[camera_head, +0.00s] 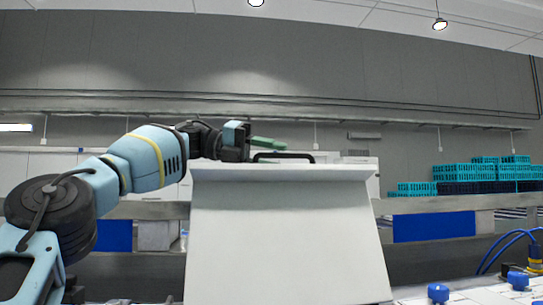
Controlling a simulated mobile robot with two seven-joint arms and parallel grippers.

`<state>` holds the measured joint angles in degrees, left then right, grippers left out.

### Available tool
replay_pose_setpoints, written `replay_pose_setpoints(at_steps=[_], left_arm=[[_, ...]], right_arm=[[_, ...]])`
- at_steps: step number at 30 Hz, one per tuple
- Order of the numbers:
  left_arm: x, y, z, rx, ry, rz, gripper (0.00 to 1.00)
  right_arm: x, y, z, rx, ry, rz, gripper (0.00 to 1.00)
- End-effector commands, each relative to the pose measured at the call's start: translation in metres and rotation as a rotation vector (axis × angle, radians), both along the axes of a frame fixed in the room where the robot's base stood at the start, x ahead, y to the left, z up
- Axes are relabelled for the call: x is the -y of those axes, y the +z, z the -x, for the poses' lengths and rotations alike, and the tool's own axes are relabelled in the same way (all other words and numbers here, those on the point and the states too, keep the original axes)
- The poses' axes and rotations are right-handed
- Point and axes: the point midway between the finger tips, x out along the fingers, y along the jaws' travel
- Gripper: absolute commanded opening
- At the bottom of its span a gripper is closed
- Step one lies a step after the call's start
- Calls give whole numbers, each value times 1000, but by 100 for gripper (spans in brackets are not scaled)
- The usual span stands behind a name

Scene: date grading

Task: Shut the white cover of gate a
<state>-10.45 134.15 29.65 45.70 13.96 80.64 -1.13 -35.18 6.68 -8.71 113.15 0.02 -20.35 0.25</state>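A large white cover (285,245) stands raised in the middle of the head view, its broad face toward me. A dark bar handle (284,156) shows along its top edge. My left arm comes in from the left. My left gripper (268,144), with a green finger, is at the top of the cover, just left of and slightly above the handle. I cannot tell whether its fingers are open or shut, or whether it touches the cover. No gate label is visible, and what lies behind the cover is hidden. My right gripper is out of view.
Stacked teal crates (460,178) stand on a shelf at the back right. Blue knobs (438,293) on a white surface and blue hoses (508,243) are at the lower right. Grey shelving with blue panels (434,226) runs behind the cover. The space above the cover is clear.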

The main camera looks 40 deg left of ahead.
Motion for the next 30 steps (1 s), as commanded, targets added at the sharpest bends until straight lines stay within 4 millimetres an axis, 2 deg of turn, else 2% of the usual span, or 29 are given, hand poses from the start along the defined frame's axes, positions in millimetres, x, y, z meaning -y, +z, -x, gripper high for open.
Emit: replay_pose_setpoints(at_steps=[2,10,23,30], left_arm=[[0,0,0,0,-1,0,33],[0,0,0,0,-1,0,0],[3,1,2,8,-3,-12,0],[19,8,16,67,-5,-85,0]], right_arm=[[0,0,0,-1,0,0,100],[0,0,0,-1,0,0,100],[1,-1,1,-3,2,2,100],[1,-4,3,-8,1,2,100]])
